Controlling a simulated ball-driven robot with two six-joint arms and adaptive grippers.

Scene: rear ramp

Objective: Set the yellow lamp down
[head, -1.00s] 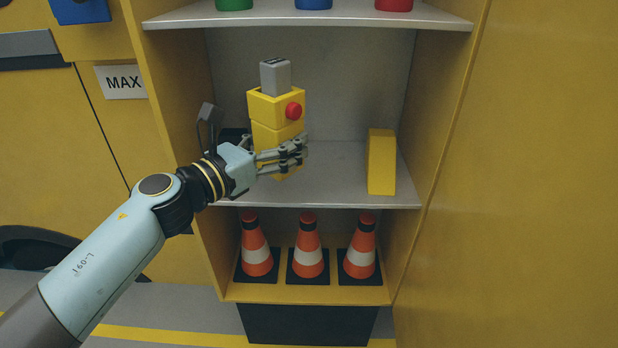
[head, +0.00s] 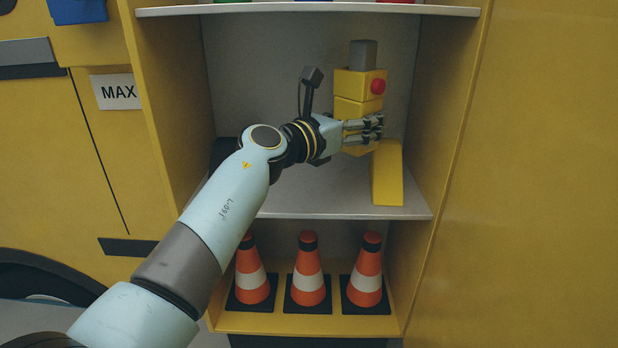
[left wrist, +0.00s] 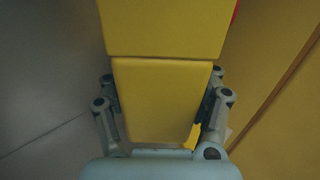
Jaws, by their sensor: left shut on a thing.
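The yellow lamp (head: 352,108) is a stack of yellow blocks with a grey top and a red knob on its side. My left gripper (head: 372,128) is shut on its lower part and holds it upright inside the middle compartment. The lamp also fills the left wrist view (left wrist: 163,95) between the two fingers (left wrist: 160,115). Its lower end is partly hidden by the fingers, and I cannot tell whether it touches anything below. My right gripper is not in view.
A yellow wedge-like block (head: 387,175) stands on the right of the middle shelf (head: 310,203), just below and beside the lamp. A dark object (head: 224,152) is at the shelf's left. Three orange cones (head: 308,275) stand in the lower compartment. An upper shelf (head: 310,10) is above.

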